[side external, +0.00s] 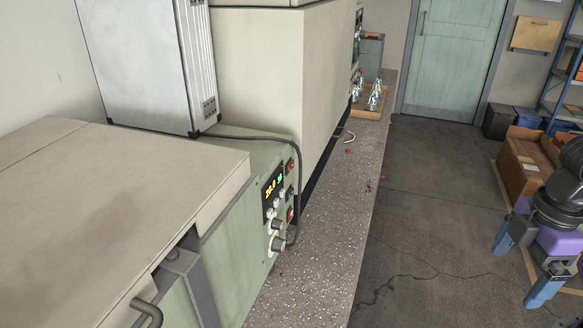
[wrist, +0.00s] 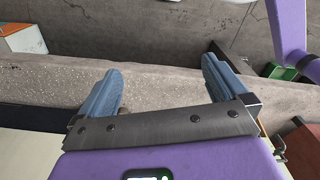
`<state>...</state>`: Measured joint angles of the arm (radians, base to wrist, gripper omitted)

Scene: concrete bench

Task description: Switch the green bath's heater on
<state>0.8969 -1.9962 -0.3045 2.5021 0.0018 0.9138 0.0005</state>
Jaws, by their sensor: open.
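The green bath (side external: 236,181) stands on the bench at the left of the side view, under a beige lid (side external: 110,190). Its front panel has a lit display (side external: 273,190), grey knobs (side external: 277,243), an upper red switch (side external: 291,166) and a lower red switch (side external: 291,214). I cannot tell the switch positions. My gripper (side external: 524,262), with blue fingers, is at the far right of the side view, well apart from the panel. In the wrist view my gripper (wrist: 161,80) is open, with nothing between the fingers. I cannot make out the panel there.
The speckled bench ledge (side external: 325,220) runs in front of the bath and a tall beige cabinet (side external: 270,75). A black cable (side external: 250,139) loops down past the panel. Glassware (side external: 375,92) stands farther back. Cardboard boxes (side external: 525,165) stand at right. The floor between (side external: 430,230) is clear.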

